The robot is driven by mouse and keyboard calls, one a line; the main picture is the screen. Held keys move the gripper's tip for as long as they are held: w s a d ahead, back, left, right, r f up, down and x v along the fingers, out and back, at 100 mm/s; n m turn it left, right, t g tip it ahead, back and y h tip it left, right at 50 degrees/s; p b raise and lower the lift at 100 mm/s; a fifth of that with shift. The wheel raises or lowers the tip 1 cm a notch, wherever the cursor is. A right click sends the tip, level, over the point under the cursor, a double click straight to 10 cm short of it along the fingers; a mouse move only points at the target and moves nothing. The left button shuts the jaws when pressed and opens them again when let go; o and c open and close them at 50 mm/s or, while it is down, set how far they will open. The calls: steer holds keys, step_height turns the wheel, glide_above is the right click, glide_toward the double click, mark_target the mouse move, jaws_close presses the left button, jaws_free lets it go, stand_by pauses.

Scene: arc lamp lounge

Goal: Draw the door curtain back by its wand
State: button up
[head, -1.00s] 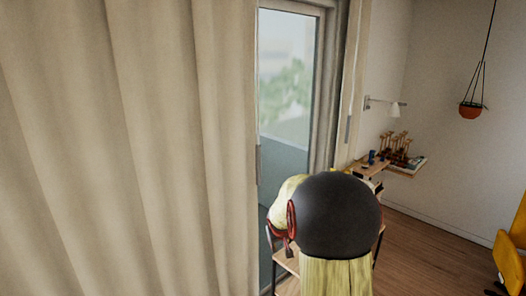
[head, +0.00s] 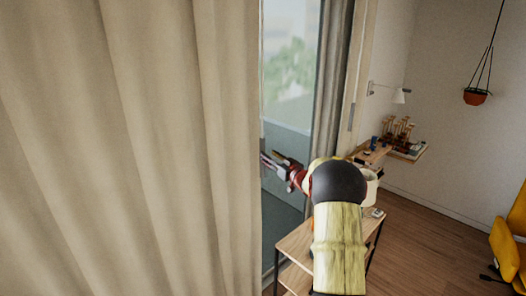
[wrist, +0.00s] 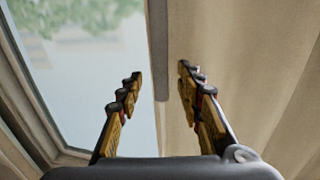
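The beige door curtain (head: 130,150) hangs in folds across the left half of the head view. Its right edge meets the glass door (head: 290,70). In the wrist view the curtain (wrist: 250,60) fills the right side. The wand, a grey bar (wrist: 158,50), hangs at the curtain's edge, its lower end lying between my fingers in the picture. I cannot tell how far beyond them it is. My gripper (wrist: 160,75) is open, its two fingers apart with nothing held. In the head view my gripper (head: 268,163) is at the curtain's right edge.
A small wooden table with dark legs (head: 296,246) stands below my arm. A wall shelf (head: 405,150) holds several small items. A yellow chair (head: 510,245) is at the right, and a hanging pot (head: 475,97) is above. Wooden floor is open between.

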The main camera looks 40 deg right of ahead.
steer(key=w+p, duration=0.1)
steer(key=w, duration=0.5)
steer(key=shift+w+d, duration=0.25)
steer(key=shift+d, duration=0.15)
steer(key=shift+c, duration=0.5)
steer(key=c, duration=0.7)
jaws_close()
